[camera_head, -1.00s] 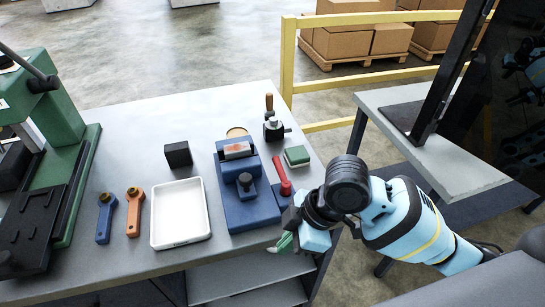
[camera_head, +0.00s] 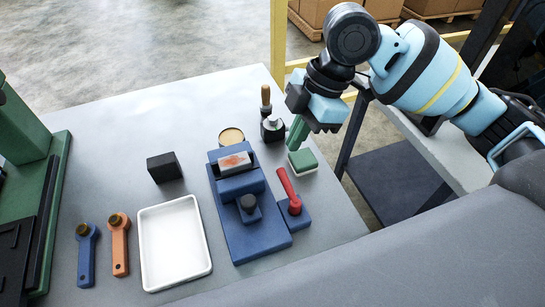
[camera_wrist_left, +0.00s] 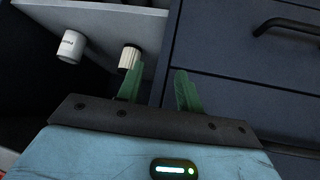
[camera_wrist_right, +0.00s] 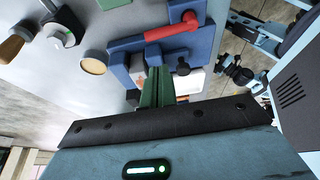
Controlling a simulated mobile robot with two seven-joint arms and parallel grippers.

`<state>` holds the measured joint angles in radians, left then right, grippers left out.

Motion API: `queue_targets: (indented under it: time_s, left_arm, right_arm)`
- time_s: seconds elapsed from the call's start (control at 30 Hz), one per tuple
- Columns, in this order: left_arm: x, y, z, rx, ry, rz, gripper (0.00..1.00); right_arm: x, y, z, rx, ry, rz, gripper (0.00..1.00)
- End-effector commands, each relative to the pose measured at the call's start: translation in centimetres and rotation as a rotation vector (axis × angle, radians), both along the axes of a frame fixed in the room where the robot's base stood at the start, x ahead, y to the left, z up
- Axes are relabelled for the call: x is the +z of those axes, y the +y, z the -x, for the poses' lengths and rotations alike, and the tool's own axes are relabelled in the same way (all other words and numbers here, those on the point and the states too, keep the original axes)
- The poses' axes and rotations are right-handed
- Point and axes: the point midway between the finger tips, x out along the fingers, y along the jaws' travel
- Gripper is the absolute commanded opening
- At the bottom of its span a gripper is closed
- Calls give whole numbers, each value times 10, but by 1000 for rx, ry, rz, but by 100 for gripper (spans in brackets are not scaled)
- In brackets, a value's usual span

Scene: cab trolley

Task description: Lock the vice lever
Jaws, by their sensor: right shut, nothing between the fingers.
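The blue vice (camera_head: 262,238) stands on the grey bench and also shows in the right wrist view (camera_wrist_right: 205,45). A pale block with an orange-red mark (camera_head: 236,162) sits at its jaws. The red vice lever (camera_head: 288,188) is on the vice's right side, its free end pointing towards the back; it also shows in the right wrist view (camera_wrist_right: 172,31). My right gripper (camera_head: 292,148) is shut and empty, apart from the lever and beyond its free end, by a green-topped block (camera_head: 302,161). My left gripper (camera_wrist_left: 158,82) is open and empty in front of dark drawers.
A white tray (camera_head: 148,250), an orange tool (camera_head: 119,250), a blue tool (camera_head: 87,262) and a black block (camera_head: 164,168) lie left of the vice. A round tin (camera_head: 231,136) and a wooden-handled item (camera_head: 266,97) stand behind it. The bench's right edge is close by.

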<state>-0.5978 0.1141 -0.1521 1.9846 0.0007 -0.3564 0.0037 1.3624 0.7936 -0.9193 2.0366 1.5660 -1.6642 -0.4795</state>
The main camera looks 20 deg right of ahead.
Motion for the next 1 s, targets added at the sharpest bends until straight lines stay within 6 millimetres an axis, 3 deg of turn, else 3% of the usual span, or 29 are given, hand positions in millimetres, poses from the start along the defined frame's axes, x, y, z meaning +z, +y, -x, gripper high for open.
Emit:
queue_targets:
  time_s: [0.17, 0.47, 1.0]
  left_arm:
    - [-5, 0, 12, 0, 24, -1, 36]
    - [-6, 0, 13, 0, 26, -1, 36]
    - [-13, 0, 16, -1, 39, -1, 36]
  right_arm:
    - [0, 0, 0, -1, 1, 0, 0]
    - [-8, 3, 0, 0, 3, 0, 0]
    - [-83, 30, 2, 0, 2, 0, 0]
